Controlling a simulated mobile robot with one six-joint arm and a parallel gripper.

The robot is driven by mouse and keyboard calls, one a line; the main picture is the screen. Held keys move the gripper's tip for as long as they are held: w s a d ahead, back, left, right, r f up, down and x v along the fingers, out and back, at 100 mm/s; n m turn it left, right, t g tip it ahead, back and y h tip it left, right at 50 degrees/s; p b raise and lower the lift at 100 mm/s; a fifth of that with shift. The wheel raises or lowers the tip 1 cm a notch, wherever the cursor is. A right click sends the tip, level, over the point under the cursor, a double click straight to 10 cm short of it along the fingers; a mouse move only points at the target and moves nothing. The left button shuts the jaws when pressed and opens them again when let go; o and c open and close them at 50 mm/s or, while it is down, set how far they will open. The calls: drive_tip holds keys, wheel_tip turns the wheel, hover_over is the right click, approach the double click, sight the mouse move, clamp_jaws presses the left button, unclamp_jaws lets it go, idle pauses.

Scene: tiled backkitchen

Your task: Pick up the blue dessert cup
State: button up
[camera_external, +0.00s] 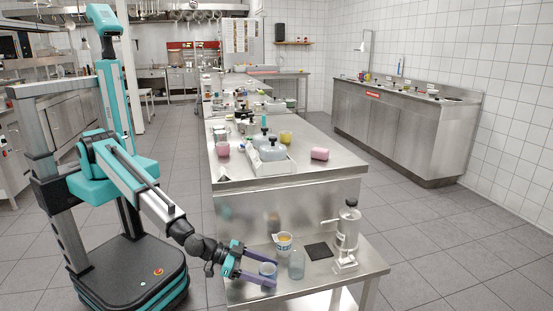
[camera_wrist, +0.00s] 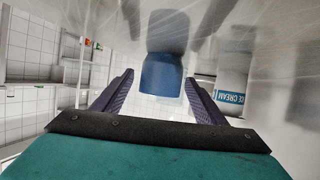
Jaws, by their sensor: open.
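The blue dessert cup (camera_external: 267,270) stands on the low steel table near its front left edge. In the wrist view the blue cup (camera_wrist: 161,76) is ahead in the middle, its reflection showing in the steel. My gripper (camera_external: 274,272) is open and low over the table, with its purple fingers on either side of the cup. In the wrist view my gripper (camera_wrist: 160,78) shows its fingertips left and right of the cup, with gaps visible. Whether either finger touches the cup I cannot tell.
A clear glass (camera_external: 296,264) stands close right of the cup. Behind are an ice cream tub (camera_external: 284,243), also in the wrist view (camera_wrist: 232,92), a dark square mat (camera_external: 319,251) and a metal dispenser (camera_external: 347,238). A higher steel table (camera_external: 290,185) rises behind.

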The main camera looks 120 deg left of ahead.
drive_tip(key=c, duration=1.2)
drive_tip(key=shift+r, duration=0.1)
wheel_tip(320, 180, up, 10)
idle(0.5)
